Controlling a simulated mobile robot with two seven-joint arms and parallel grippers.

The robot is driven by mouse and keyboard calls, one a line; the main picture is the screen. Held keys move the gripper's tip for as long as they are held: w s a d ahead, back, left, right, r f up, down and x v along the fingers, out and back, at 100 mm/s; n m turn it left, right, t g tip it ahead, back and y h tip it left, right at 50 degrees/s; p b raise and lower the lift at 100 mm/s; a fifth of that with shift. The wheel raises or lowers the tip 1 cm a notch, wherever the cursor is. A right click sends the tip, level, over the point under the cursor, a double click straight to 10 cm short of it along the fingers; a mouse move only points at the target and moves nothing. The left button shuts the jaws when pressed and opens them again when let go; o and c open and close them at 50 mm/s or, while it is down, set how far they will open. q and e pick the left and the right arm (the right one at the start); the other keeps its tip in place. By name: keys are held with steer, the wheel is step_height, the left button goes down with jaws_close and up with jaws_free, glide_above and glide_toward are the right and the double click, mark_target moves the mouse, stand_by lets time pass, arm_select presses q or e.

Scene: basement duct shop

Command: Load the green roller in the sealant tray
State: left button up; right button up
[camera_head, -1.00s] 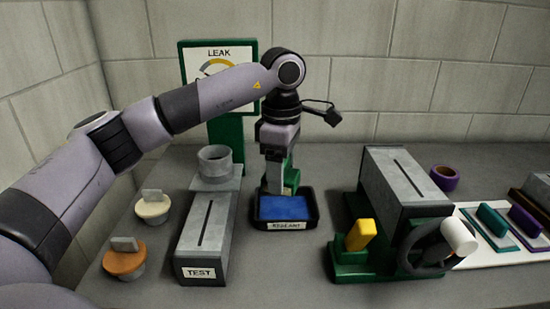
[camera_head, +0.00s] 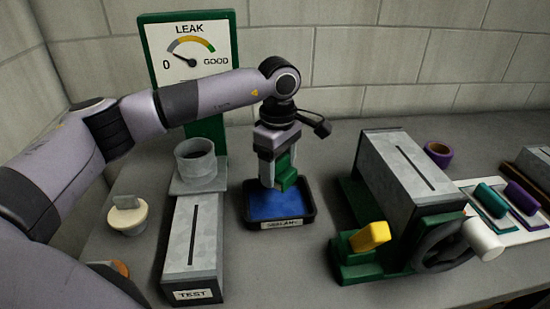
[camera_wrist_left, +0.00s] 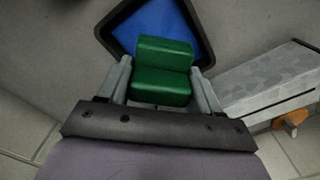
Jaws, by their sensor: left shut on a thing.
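My left gripper (camera_head: 274,172) is shut on the green roller (camera_head: 286,175), at the back part of the sealant tray (camera_head: 312,208). The tray is a black, shallow box with blue inside and a label on its front. In the left wrist view the green roller (camera_wrist_left: 162,68) sits between the two fingers of my left gripper (camera_wrist_left: 160,88), in front of the blue tray floor (camera_wrist_left: 188,20). My right gripper is not in view.
Left of the tray lies a grey duct marked TEST (camera_head: 192,245), with a LEAK gauge (camera_head: 188,55) behind. Right stands a grey duct on a green stand (camera_head: 405,175) with a yellow handle (camera_head: 370,237). Teal (camera_head: 490,200) and purple (camera_head: 522,197) tools lie on a white mat.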

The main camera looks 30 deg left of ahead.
arm_select(q)
steer(key=shift+w+f, duration=0.1)
steer(key=shift+f, duration=0.1)
steer(key=shift+f+b, duration=1.9)
steer(key=shift+f, duration=1)
steer(key=shift+f+b, duration=0.45)
steer(key=shift+f, duration=0.1)
steer(key=shift+r, duration=0.1)
steer(key=shift+r+p, duration=2.3)
steer(key=shift+r, duration=1.2)
